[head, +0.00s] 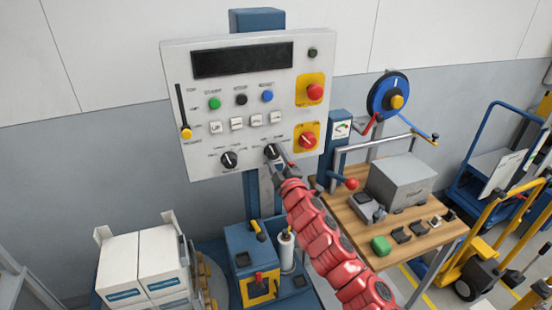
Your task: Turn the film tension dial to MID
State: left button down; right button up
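The white control panel (207,126) stands upright on a blue post. Two black dials sit in its bottom row: a left dial (229,160) and a right dial (272,151). Small print surrounds both, too small to read, so I cannot tell from the lettering which is film tension or where MID lies. My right gripper (279,162), on the red arm from the lower right, is at the right dial and covers its lower right side. I cannot tell whether its fingers grip the dial or stand open around it. My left gripper is not in view.
Red knobs (314,92) on yellow plates and a row of white buttons (236,123) are near the dials. A yellow-tipped slider (186,132) is at the panel's left. A wooden bench (412,238) stands right of my arm. White boxes (126,258) stand lower left.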

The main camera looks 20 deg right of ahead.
jog(key=shift+o, duration=0.7)
jog(key=shift+s, duration=0.1)
jog(key=shift+s+d+f+b, duration=0.1)
jog(key=shift+s+b, duration=0.25)
jog(key=shift+s, duration=0.25)
jog(key=s+f+p, duration=0.1)
jog(key=s, duration=1.5)
jog(key=shift+f, duration=0.1)
